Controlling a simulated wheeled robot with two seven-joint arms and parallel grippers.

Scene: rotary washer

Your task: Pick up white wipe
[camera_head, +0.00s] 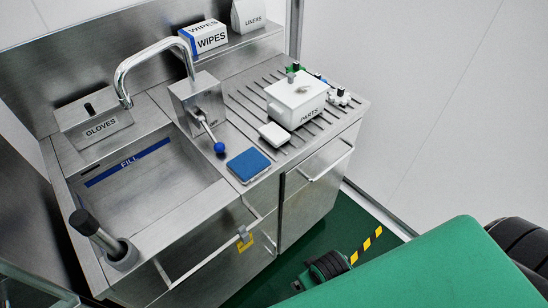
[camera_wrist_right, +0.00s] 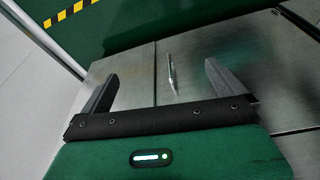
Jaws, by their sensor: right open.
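A small white pad (camera_head: 274,134), which looks like the white wipe, lies flat on the grooved steel drainboard (camera_head: 244,98), in front of a white box labelled PARTS (camera_head: 297,104). A blue pad (camera_head: 248,166) lies nearer the front edge. My right gripper (camera_head: 300,284) is low near the cabinet front, well below the worktop and apart from the wipe. In the right wrist view the right gripper (camera_wrist_right: 160,88) has its two dark fingers spread wide with nothing between them. The wipe does not show in that view. My left gripper is not in view.
A sink basin (camera_head: 150,195) with a tall curved faucet (camera_head: 150,50) is at the left. A lever with a blue knob (camera_head: 219,147) stands left of the pads. A WIPES box (camera_head: 208,38) is on the back shelf. A drawer handle (camera_head: 327,165) projects from the cabinet.

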